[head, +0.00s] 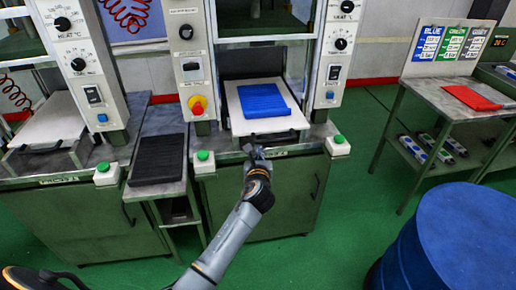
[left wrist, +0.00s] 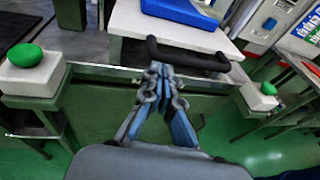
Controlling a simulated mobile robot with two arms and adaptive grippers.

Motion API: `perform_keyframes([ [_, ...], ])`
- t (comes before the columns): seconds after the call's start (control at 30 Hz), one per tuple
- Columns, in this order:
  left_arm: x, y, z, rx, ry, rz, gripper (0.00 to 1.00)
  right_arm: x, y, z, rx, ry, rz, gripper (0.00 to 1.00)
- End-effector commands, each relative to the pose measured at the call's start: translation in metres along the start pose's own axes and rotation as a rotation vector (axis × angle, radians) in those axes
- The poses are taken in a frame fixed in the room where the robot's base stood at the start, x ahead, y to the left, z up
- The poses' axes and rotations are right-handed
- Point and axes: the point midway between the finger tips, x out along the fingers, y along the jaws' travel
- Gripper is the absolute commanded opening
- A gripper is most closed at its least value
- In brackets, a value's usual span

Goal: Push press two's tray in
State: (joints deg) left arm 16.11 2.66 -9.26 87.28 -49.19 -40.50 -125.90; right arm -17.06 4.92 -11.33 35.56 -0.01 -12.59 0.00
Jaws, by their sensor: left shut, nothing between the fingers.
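The middle press's white tray (head: 235,118) sticks out between two grey control columns, with a blue slab (head: 263,100) lying on it. The tray also shows in the left wrist view (left wrist: 128,20). Its black handle (head: 268,138) runs along the front edge; it shows in the left wrist view (left wrist: 188,58). My left gripper (head: 252,151) is shut and empty, just in front of the handle's left part. In the left wrist view its fingertips (left wrist: 158,68) overlap the handle's left end; I cannot tell whether they touch. My right gripper is out of view.
Green buttons on white boxes (head: 204,161) (head: 338,145) flank the tray. A black slab (head: 158,158) lies on a small stand to the left. Another press's tray (head: 50,125) is at far left. A blue drum (head: 450,240) and a side table (head: 440,98) stand right.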

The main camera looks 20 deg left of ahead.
Motion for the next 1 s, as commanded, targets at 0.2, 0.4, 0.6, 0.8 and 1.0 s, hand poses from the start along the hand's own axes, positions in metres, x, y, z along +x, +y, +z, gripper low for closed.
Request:
perform_keyframes([
  [0.2, 0.025, 0.000, 0.000, 0.000, 0.000, 0.001, 0.00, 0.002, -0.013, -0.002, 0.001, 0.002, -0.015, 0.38],
  [0.4, 0.032, 0.000, 0.000, 0.001, 0.000, 0.000, 0.00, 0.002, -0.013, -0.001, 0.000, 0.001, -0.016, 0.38],
  [0.6, 0.032, 0.000, 0.000, 0.001, 0.000, 0.000, 0.00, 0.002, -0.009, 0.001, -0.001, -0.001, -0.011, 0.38],
  [0.8, 0.039, 0.001, 0.001, 0.003, -0.002, -0.001, 0.00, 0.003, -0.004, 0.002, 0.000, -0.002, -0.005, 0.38],
  [1.0, 0.076, 0.008, 0.010, 0.005, -0.005, 0.000, 0.00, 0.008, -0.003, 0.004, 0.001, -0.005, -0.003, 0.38],
])
